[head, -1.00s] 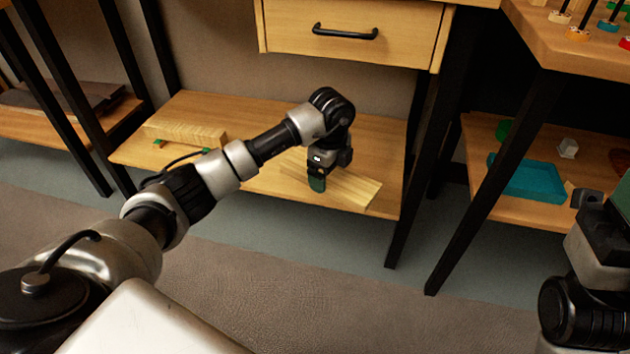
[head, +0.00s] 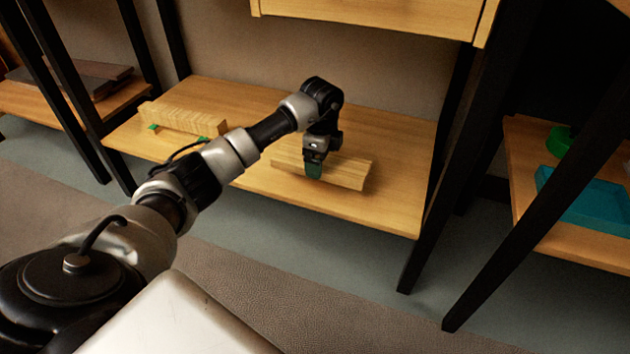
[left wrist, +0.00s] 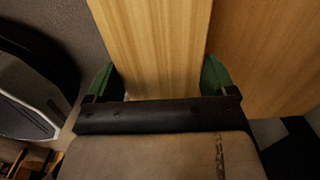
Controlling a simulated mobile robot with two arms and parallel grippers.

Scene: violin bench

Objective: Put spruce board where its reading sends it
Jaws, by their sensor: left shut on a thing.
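A pale spruce board (head: 345,172) is on or just above the lower shelf of the middle bench; I cannot tell if it touches the shelf. My left gripper (head: 314,172) reaches down from above and is shut on it near its middle. In the left wrist view the board (left wrist: 152,45) runs between the green finger pads of my left gripper (left wrist: 158,82), its near part hidden by the gripper body. No reading is visible. My right gripper is out of view.
A pale wood stack (head: 185,119) sits on green supports at the shelf's left end. Dark boards (head: 75,78) lie on the left shelf. A teal tray (head: 585,203) and a green round thing (head: 559,141) are on the right shelf. Black bench legs (head: 440,190) flank the middle shelf.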

